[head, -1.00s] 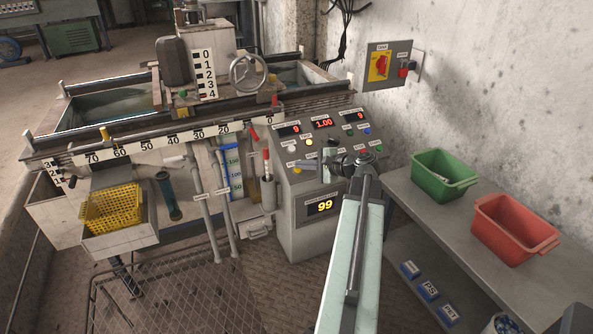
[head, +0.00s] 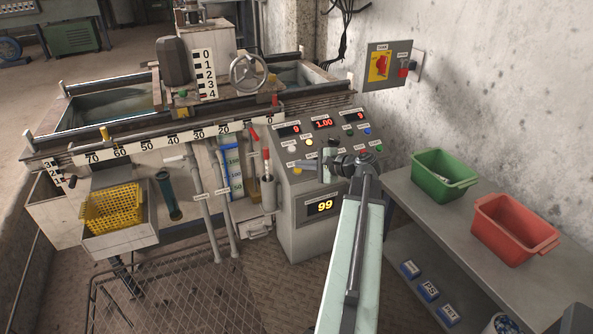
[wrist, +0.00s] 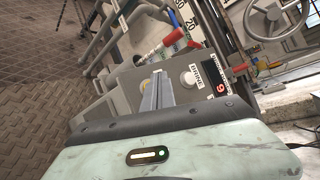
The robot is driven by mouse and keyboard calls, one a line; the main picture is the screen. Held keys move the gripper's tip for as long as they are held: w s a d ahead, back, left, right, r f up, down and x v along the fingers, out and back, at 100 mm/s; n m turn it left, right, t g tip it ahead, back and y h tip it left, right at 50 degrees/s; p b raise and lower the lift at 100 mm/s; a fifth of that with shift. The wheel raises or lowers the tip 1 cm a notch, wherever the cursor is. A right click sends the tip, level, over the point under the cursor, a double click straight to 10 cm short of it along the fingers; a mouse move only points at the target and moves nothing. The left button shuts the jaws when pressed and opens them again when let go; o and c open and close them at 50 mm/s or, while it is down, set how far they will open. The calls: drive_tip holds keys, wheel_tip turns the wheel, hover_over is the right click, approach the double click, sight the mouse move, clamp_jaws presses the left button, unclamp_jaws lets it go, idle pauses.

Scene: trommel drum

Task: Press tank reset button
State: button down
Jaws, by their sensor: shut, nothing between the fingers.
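A grey control panel (head: 300,213) stands in the middle of the head view, with several coloured buttons and red displays on its sloping face. Its button labels are too small to read there, so I cannot tell which is the tank reset button. My gripper (head: 308,165) is shut and empty, low in front of the sloping face, and hides part of it. In the wrist view my shut fingers (wrist: 155,90) point at the panel between a yellow button (wrist: 143,85) and a white button (wrist: 189,78) with a label beside it. I cannot tell whether they touch it.
A tank machine (head: 130,152) with a scale rail and a yellow basket (head: 112,207) is at left. A wall switch box (head: 379,66) hangs behind. A grey shelf (head: 440,228) with green (head: 444,176) and red (head: 514,228) bins stands at right.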

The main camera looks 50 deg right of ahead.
drive_tip(key=shift+w+d+f+b, duration=0.1)
drive_tip(key=shift+f+b, duration=0.25)
drive_tip(key=shift+b, duration=0.05)
drive_tip(key=shift+w+f+b, duration=0.2)
drive_tip(key=shift+f+b, duration=0.2)
idle(0.6)
drive_tip(key=shift+r, duration=0.15)
drive_tip(key=shift+s+r+p, duration=0.4)
drive_tip(key=shift+r+p, duration=0.2)
drive_tip(key=shift+p, duration=0.2)
drive_tip(key=r+p, duration=0.1)
drive_tip(key=s+r+p, duration=0.1)
drive_tip(key=r+p, duration=0.1)
drive_tip(key=s+a+r+p, duration=0.1)
drive_tip(key=shift+s+r, duration=0.1)
drive_tip(key=shift+r, duration=0.1)
idle(0.7)
